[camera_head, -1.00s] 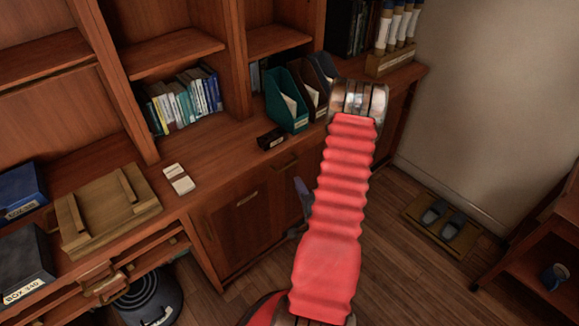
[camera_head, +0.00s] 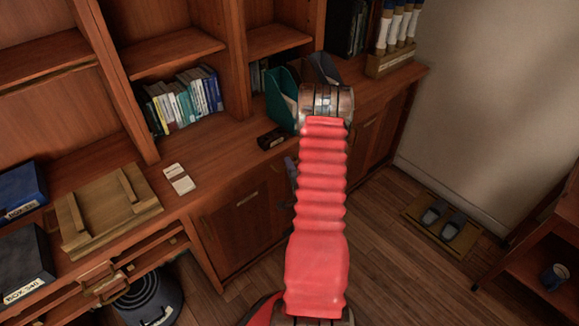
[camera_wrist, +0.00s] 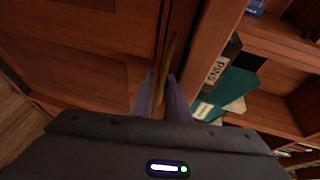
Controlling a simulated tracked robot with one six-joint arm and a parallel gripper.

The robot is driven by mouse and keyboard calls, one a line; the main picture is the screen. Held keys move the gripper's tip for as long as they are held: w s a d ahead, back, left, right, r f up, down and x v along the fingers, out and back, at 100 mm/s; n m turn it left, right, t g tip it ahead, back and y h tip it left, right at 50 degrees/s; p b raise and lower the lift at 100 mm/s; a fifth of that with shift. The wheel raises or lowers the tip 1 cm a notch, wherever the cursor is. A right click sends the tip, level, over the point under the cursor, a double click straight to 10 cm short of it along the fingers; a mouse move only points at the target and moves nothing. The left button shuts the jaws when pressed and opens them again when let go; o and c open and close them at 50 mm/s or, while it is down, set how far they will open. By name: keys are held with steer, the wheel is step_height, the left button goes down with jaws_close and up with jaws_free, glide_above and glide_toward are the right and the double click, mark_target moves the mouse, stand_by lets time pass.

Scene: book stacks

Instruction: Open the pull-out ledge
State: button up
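The pull-out ledge's front seems to be the narrow wooden strip under the worktop edge; in the wrist view a thin brass-coloured pull (camera_wrist: 170,60) stands out from it. My gripper's two purple-grey fingers (camera_wrist: 164,98) lie on either side of the pull's near end, with a gap between them. Contact with the pull cannot be made out. In the head view my gripper (camera_head: 291,170) is at the cabinet front just below the worktop, partly hidden by my red arm. The ledge looks flush with the cabinet there.
On the worktop (camera_head: 225,158) stand a small black box labelled PINS (camera_head: 271,138), a teal file holder (camera_head: 282,98) and white cards (camera_head: 179,178). Cabinet doors (camera_head: 245,220) are below; the floor (camera_head: 400,255) in front is clear.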

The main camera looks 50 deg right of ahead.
jaws_close()
steer(key=shift+s+f, duration=0.15)
stand_by(1.4)
